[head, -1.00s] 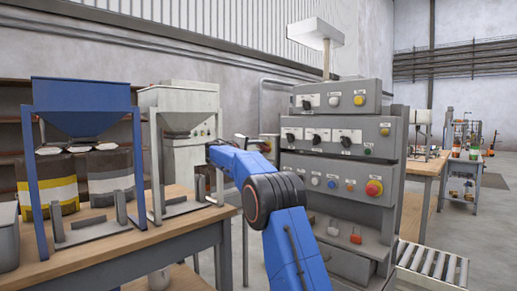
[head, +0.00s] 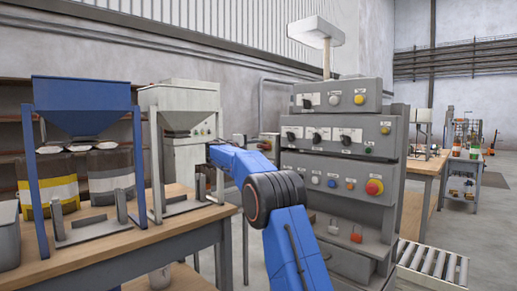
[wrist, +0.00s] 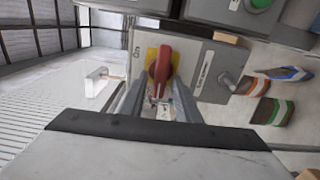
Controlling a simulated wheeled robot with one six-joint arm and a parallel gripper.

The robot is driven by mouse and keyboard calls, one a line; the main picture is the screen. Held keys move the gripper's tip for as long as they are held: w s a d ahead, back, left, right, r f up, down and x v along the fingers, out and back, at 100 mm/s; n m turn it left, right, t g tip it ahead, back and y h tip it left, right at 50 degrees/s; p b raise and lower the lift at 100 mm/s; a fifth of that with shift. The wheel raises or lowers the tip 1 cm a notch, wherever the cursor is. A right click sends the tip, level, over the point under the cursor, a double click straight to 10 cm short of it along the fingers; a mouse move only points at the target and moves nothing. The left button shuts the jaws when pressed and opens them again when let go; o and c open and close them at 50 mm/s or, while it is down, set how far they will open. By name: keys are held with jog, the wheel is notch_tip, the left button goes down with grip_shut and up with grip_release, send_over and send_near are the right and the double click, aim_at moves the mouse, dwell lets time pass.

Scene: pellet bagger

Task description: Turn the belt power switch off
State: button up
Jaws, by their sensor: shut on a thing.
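In the wrist view a red rotary switch handle (wrist: 160,64) sits on a yellow plate (wrist: 151,54) on a grey box (wrist: 192,60). An "On" mark is beside the plate; the label on the box's other side is too small to read. The handle lies roughly upright in this picture. My gripper (wrist: 158,90) has its two grey fingers on either side of the handle and is shut on it.
A grey control panel (head: 335,166) with several knobs and buttons stands right of my arm. At left, a blue hopper frame (head: 83,92) stands on a wooden table (head: 150,238). In the wrist view, several bags (wrist: 270,110) lie at right.

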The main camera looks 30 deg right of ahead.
jog(key=o, duration=0.7)
jog(key=shift+a, duration=0.1)
jog(key=v, duration=1.7)
jog(key=shift+a, duration=0.15)
jog(key=s+d+f+g+y, duration=0.1)
jog(key=s+f+y, duration=0.25)
jog(key=s, duration=0.75)
jog(key=s+d+f+m+y, duration=0.15)
jog(key=s+f, duration=0.25)
jog(key=s, duration=0.6)
jog(key=s+d+f+n+g+y, duration=0.1)
jog(key=s+f+y, duration=0.3)
jog(key=s, duration=0.7)
jog(key=s+a+f+m+y, duration=0.1)
jog(key=s+a+f+y, duration=0.1)
jog(key=s+a+f, duration=0.2)
jog(key=s+a+f+m+y, duration=0.1)
jog(key=s+a+f+y, duration=0.2)
jog(key=s+f, duration=0.8)
jog(key=s+a+f+m+y, duration=0.1)
jog(key=s+a+f+y, duration=0.2)
jog(key=s, duration=1.3)
notch_tip(320, 180, down, 5)
jog(key=shift+a+r+m+t, duration=0.15)
jog(key=shift+a+m+t, duration=0.2)
jog(key=shift+a, duration=0.7)
